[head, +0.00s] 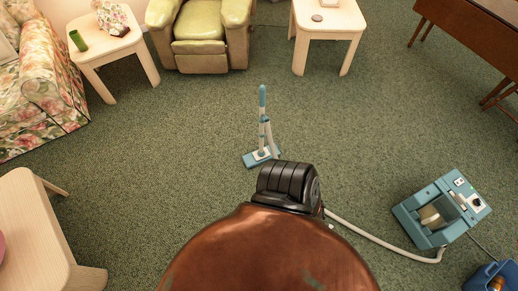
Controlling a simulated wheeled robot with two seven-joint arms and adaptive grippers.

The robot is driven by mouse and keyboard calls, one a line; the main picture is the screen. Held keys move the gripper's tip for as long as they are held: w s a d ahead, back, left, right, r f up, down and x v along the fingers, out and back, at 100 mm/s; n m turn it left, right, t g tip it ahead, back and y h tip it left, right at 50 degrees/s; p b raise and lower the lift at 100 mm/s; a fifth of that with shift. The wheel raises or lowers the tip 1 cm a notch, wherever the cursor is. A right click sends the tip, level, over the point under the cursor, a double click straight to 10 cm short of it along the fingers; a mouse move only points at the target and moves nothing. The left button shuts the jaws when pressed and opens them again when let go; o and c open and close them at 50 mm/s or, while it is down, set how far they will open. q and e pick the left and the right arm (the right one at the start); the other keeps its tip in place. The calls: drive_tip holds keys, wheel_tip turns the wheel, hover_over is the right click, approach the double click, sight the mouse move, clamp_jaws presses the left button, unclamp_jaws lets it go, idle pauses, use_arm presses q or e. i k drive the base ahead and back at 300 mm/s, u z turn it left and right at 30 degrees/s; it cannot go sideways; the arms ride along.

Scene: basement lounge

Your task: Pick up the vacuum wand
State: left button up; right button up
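The vacuum wand (262,103) is a slim blue and white tube standing near the middle of the carpet in the head view. It rises from a flat blue floor head (254,159), with a second, shorter tube-like piece beside it. A blue vacuum canister (425,213) sits on the carpet at the right. A pale hose (375,240) runs from it to the left and passes out of sight behind the dark ribbed part at bottom centre, so its other end is hidden. Neither of my grippers shows in the head view.
A green armchair (200,55) and two pale side tables (102,48) (335,22) stand at the back. A floral sofa (40,100) and pale table (25,230) are left. A brown table (470,40) and blue bin (478,283) are right. Carpet around the wand is clear.

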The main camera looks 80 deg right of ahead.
sight(251, 160)
drive_tip(key=z, duration=0.5)
drive_tip(key=i, duration=0.75)
drive_tip(key=z, duration=0.8)
